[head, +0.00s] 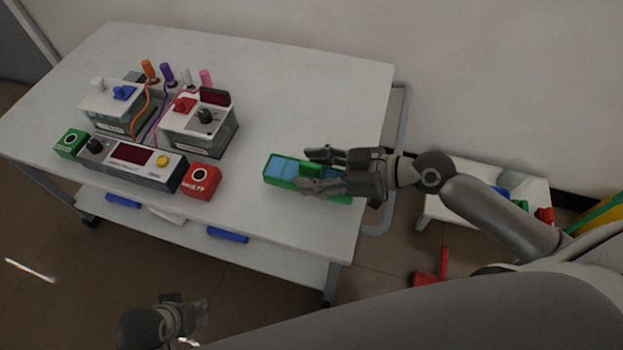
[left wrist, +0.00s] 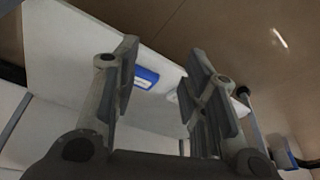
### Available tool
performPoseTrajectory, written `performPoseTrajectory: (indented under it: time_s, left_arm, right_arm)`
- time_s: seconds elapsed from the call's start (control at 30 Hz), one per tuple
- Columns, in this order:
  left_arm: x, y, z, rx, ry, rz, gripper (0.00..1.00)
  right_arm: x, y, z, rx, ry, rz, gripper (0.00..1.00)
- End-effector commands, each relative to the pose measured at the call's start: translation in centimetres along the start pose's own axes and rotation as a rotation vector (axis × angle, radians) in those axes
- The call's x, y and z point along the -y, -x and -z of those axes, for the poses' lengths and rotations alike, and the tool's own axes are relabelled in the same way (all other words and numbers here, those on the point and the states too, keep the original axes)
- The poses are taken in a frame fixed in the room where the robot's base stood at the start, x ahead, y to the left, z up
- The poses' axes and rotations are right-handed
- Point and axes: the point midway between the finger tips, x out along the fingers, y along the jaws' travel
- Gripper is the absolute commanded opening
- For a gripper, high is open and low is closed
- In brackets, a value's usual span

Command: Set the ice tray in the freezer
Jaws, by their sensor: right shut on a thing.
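The ice tray (head: 283,167), green with blue cells, lies at the right front of the white cart top (head: 270,100). My right gripper (head: 313,170) reaches over it from the right and is shut on it, one finger along each long side. The gripper hides the tray's right part. Whether the tray touches the cart top is hard to tell. My left gripper (head: 185,318) is low at the bottom left, in front of the cart. In the left wrist view my left gripper (left wrist: 165,75) is open, with nothing between its fingers. I see no freezer.
A control panel (head: 132,158), two instrument boxes (head: 200,128) with cables, a green box (head: 71,143) and a red box (head: 201,181) fill the cart's left half. A low white table (head: 460,212) stands at right. A red object (head: 432,277) lies on the floor.

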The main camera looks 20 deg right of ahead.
Motion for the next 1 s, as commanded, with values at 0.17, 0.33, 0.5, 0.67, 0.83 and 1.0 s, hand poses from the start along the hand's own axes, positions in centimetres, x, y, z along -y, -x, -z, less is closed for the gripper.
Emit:
performPoseTrajectory:
  time_s: [0.17, 0.33, 0.5, 0.67, 0.83, 1.0]
  left_arm:
    - [0.1, 1.7, 0.2, -0.012, 0.001, 0.002, 0.4]
    - [0.1, 3.6, 0.2, -0.019, 0.002, 0.004, 0.4]
    - [0.2, 4.0, 0.3, -0.019, 0.002, 0.004, 0.4]
    - [0.2, 3.9, 0.2, -0.019, 0.002, 0.004, 0.4]
    - [0.2, 4.3, 0.2, -0.022, 0.003, 0.004, 0.4]
    - [0.2, 4.2, 0.1, -0.02, 0.003, 0.004, 0.4]
  right_arm:
    - [-0.1, -1.6, -1.8, 0.001, -0.004, 0.001, 0.17]
    - [-0.2, -2.1, -3.2, 0.0, -0.001, -0.001, 0.17]
    - [-0.2, -2.1, -3.3, -0.001, 0.001, -0.001, 0.17]
    - [-0.2, -2.2, -3.4, 0.0, 0.001, -0.001, 0.17]
    - [-0.1, -2.2, -3.6, 0.001, 0.0, 0.0, 0.62]
    - [-0.1, -2.2, -3.6, 0.002, 0.0, 0.0, 0.74]
